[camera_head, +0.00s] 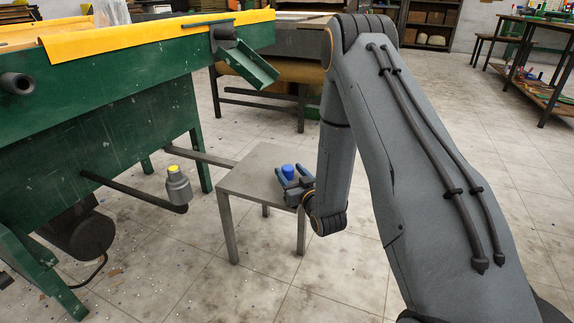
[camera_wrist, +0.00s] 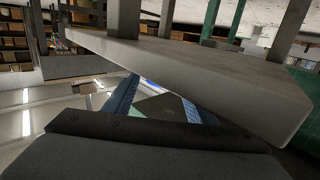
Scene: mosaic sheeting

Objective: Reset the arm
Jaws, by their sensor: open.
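My gripper (camera_head: 292,178) is low over the right edge of a small grey metal table (camera_head: 244,176). Its two blue-grey fingers are apart. A small blue rounded thing (camera_head: 288,171) shows at the fingers; I cannot tell whether it touches them or stands on the table. In the wrist view my gripper (camera_wrist: 155,90) also shows its two blue fingers spread. The wrist picture looks upside down, and the table's slab (camera_wrist: 215,85) crosses close above the fingers. My arm bends down from the right of the head view.
A green machine (camera_head: 110,110) with a yellow top edge fills the left. A grey, yellow-topped bottle-like thing (camera_head: 178,184) is by its dark bar (camera_head: 135,192). A workbench (camera_head: 285,60) stands behind. Tiled floor (camera_head: 340,280) around the table is mostly open, with small scattered bits.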

